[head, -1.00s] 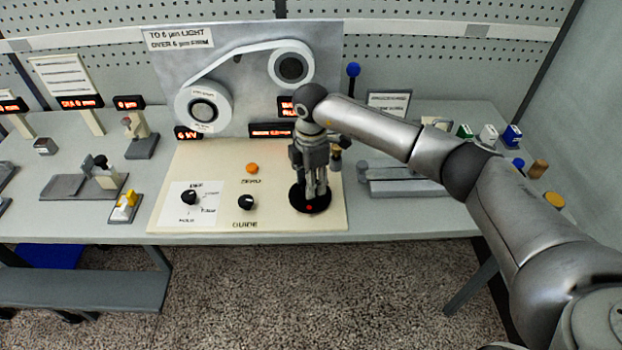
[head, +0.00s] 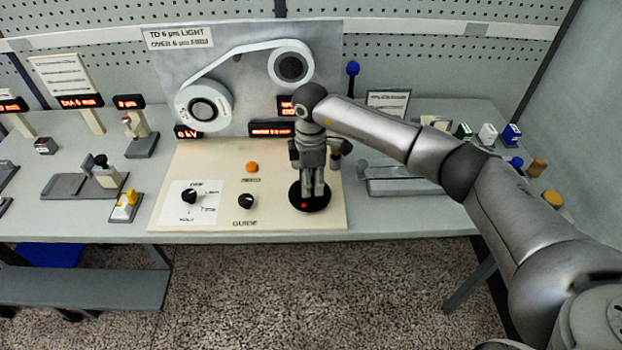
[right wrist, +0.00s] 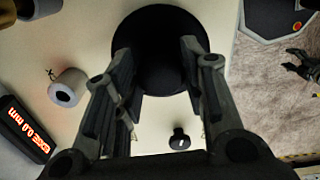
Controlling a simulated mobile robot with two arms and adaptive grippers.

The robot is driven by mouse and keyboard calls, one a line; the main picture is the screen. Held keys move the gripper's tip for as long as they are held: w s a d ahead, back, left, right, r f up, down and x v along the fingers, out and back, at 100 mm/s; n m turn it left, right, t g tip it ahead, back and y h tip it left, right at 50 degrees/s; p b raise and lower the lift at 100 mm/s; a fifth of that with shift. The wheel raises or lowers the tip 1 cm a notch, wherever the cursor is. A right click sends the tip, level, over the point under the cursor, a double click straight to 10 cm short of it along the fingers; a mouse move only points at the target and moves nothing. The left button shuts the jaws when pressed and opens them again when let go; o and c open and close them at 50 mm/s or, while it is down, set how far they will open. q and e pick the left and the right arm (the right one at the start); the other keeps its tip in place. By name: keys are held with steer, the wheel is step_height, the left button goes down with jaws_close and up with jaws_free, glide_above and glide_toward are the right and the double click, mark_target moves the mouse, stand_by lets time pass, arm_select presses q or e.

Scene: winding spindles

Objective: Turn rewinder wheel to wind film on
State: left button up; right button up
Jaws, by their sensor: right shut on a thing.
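In the right wrist view the fingers (right wrist: 160,65) lie either side of the dark wheel (right wrist: 158,22); the exact contact is in shadow. White film (head: 238,56) runs from the left roll (head: 186,103) to the smaller right roll (head: 290,48) on the upright grey board.
The guide knob (head: 247,201), a second black knob (head: 189,196) and an orange button (head: 252,167) are on the panel left of the wheel. A lit display (head: 271,129) stands behind. A grey slotted block (head: 400,185) is to the right.

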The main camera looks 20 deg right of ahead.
steer(key=o, duration=1)
step_height(320, 180, up, 12)
